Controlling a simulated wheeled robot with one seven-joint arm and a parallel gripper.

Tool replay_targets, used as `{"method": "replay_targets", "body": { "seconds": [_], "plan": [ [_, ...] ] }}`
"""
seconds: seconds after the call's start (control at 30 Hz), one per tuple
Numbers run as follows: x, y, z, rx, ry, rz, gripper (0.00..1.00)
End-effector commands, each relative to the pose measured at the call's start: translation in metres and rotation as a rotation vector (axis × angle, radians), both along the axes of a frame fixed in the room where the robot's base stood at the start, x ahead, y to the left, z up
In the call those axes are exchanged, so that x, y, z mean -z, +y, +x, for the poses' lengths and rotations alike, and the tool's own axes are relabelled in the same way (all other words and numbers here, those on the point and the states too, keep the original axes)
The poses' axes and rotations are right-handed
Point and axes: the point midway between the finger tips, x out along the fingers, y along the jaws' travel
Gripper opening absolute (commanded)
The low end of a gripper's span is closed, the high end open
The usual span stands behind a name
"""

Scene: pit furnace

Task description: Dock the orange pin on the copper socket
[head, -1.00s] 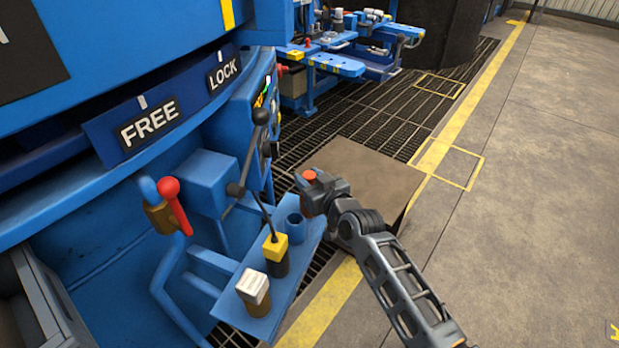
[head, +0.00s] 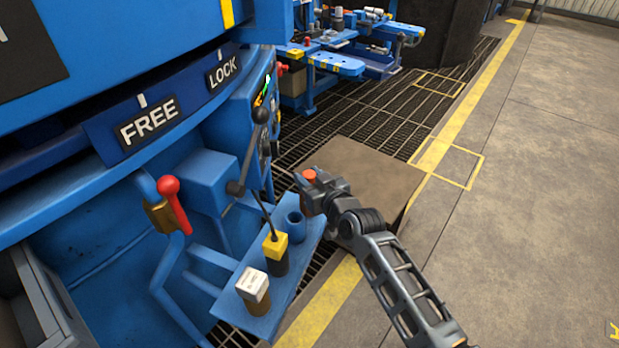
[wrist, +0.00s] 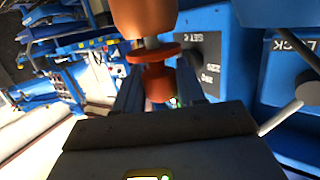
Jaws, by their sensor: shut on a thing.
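My gripper (head: 309,184) is shut on the orange pin, whose flat orange top (head: 309,174) shows between the jaws in the head view. It is held just right of and above the end of a blue shelf. In the wrist view the orange pin (wrist: 157,84) sits between the jaws, with a thin orange flange and a grey stem. A wider copper-orange cylinder (wrist: 145,16) lies in line with the stem, cut by the top edge. I cannot tell whether it is part of the pin. I cannot clearly pick out the copper socket.
The blue shelf (head: 232,307) carries an empty-looking blue cup (head: 295,223), a yellow-topped black piece (head: 276,254) with a thin rod, and a white-topped brown piece (head: 254,290). A red-knobbed lever (head: 172,200) stands left. A dark lever rises behind. The floor at right is clear.

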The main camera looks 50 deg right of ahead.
Motion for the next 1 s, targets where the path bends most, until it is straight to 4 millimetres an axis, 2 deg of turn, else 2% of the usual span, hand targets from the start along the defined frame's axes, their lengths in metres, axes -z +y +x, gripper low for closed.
{"method": "replay_targets", "body": {
  "seconds": [0.47,1.0],
  "plan": [
    [-0.0004,-0.0008,0.0000,0.001,-0.001,-0.001,0.02],
    [0.0090,-0.0006,0.0001,0.000,-0.001,0.000,0.02]
  ]
}}
